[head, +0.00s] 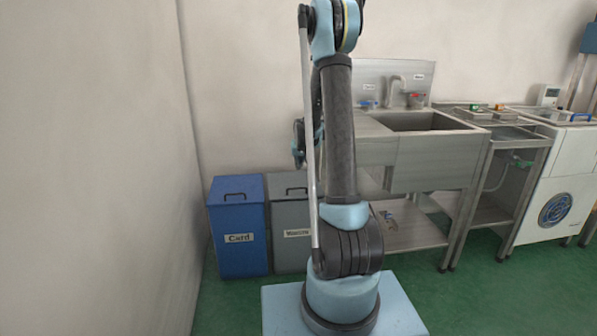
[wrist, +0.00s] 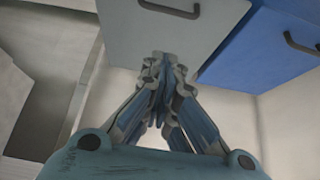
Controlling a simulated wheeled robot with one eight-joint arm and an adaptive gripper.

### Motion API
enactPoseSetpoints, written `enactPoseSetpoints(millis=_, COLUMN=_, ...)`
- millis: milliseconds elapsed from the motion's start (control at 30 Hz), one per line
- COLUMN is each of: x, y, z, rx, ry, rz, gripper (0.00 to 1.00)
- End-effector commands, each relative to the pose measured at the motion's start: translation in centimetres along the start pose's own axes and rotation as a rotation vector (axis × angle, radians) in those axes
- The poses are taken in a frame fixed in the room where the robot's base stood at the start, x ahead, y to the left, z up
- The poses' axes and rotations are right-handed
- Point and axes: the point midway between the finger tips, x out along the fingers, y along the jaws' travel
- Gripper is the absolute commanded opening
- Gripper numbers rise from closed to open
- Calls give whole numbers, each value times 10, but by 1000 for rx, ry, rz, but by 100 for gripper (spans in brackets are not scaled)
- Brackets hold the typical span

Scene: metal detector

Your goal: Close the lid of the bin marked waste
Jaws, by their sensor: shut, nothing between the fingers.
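The grey bin (head: 289,250) stands against the back wall, with a small pale label that is hard to read and is partly covered by my arm. Its lid (head: 283,189) looks flat and down, with a dark handle on it. In the wrist view, the grey lid (wrist: 185,30) and its handle show at the top. My gripper (wrist: 160,62) is shut and empty, its fingertips overlapping the lid's near edge in the picture; I cannot tell if they touch it. In the head view, my gripper (head: 298,160) is above the grey bin, partly hidden by my arm.
A blue bin (head: 240,262) marked Card stands left of the grey bin, its lid down; it is right in the wrist view (wrist: 260,50). A steel sink (head: 425,150) stands right of the bins. The left wall (head: 100,170) is close. Green floor lies open at the front right.

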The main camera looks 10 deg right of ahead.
Motion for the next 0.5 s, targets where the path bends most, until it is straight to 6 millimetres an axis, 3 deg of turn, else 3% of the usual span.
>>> enactPoseSetpoints(millis=500, x=62, y=0, z=0, rx=0, ry=0, rz=0, gripper=0)
